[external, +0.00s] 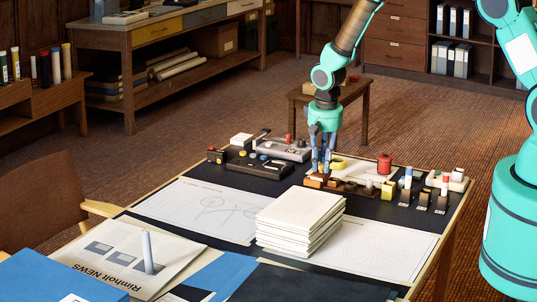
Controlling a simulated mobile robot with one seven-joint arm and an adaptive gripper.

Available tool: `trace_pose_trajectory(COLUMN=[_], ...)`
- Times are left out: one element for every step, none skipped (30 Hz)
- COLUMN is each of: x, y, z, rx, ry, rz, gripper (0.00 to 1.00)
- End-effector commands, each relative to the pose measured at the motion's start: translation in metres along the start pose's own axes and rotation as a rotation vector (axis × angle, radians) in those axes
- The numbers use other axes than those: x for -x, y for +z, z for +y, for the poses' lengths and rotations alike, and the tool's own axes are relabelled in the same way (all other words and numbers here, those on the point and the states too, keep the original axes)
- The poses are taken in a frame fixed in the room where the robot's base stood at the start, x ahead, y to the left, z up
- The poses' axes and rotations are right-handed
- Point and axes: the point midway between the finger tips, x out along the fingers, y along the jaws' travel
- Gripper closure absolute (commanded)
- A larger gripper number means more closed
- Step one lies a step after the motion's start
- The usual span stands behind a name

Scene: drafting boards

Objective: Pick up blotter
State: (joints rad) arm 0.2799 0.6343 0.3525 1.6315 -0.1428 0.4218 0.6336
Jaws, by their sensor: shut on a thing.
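My gripper (321,168) points straight down over the back middle of the dark drafting table (385,208). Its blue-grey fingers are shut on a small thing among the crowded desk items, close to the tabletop. The held thing is mostly hidden by the fingers and too small to make out. I cannot tell for certain whether it is the blotter. Small orange and brown blocks (313,183) lie right below and beside the fingertips.
A stack of white paper (300,220) stands in front of my gripper. Black trays (250,162) are to the left. A red jar (384,164) and several small bottles and stamps stand to the right. Drawing sheets (200,208) and a newspaper (125,258) lie nearer the front.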

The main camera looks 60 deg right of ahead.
Motion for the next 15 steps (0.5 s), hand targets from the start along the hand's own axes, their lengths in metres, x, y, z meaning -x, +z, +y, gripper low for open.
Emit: trace_pose_trajectory(x=[0.003,0.003,0.004,0.005,0.005,0.006,0.007,0.007,0.007,0.008,0.008,0.008,0.008,0.008,0.009], y=[0.007,0.01,0.015,0.018,0.021,0.024,0.026,0.028,0.031,0.032,0.034,0.035,0.036,0.037,0.037], z=[0.004,0.006,0.008,0.01,0.011,0.013,0.015,0.016,0.017,0.018,0.018,0.019,0.02,0.02,0.021], rx=[0.0,0.001,0.001,0.001,0.002,0.002,0.002,0.002,0.002,0.002,0.002,0.001,0.001,0.001,0.001], ry=[0.0,0.0,0.0,0.0,0.0,0.0,0.0,0.0,0.0,0.0,0.0,0.0,0.0,0.0,0.0], rz=[0.0,0.0,0.0,0.0,0.0,0.0,0.001,0.001,0.001,0.001,0.001,0.001,0.001,0.001,0.001], gripper=[1.0,1.0,1.0,1.0,1.0,1.0,1.0,1.0,1.0,1.0,1.0,1.0,1.0,1.0,1.0])
